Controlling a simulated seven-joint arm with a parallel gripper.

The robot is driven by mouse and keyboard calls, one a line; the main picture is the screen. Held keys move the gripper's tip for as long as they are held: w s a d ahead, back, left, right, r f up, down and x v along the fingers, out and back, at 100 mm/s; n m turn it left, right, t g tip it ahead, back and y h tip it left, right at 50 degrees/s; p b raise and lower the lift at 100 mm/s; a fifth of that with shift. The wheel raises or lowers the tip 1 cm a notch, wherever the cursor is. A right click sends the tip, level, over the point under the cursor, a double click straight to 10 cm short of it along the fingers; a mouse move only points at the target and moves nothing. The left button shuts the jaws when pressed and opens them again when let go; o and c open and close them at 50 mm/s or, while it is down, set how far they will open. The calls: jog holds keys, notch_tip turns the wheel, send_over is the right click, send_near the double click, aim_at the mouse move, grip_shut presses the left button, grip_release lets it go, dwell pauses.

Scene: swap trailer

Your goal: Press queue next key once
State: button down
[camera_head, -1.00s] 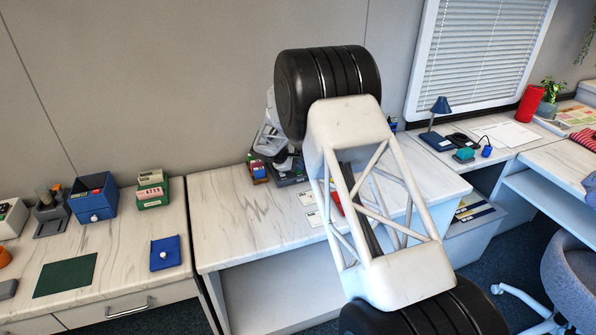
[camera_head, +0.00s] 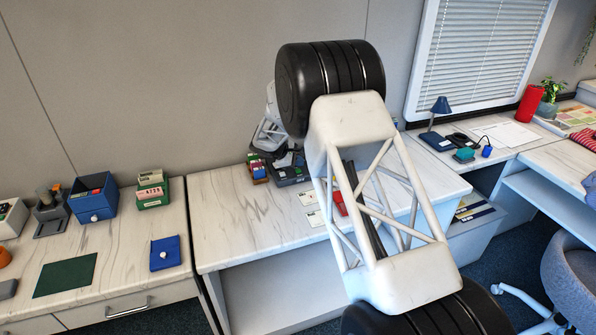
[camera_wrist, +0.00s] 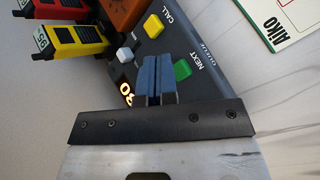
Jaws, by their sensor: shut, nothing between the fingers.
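The queue console (camera_wrist: 205,45) is a dark box seen tilted in the wrist view. It has a green key (camera_wrist: 183,70) beside the word NEXT, a yellow key (camera_wrist: 153,26) by CALL, a pale key (camera_wrist: 125,54) and a lit number display (camera_wrist: 127,92). My gripper (camera_wrist: 157,58) has its narrow blue fingers shut together and empty. The fingertips lie over the console just left of the green key and partly overlap its edge; I cannot tell their height above it. In the head view the console (camera_head: 289,176) stands on the middle desk, partly hidden by my arm.
Red and yellow numbered holders (camera_wrist: 75,40) and an orange block (camera_wrist: 125,12) crowd the console's left side. A card marked AIKO (camera_wrist: 285,20) lies to its right.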

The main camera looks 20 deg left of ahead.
aim_at(298, 171)
jog(key=shift+r, duration=2.35)
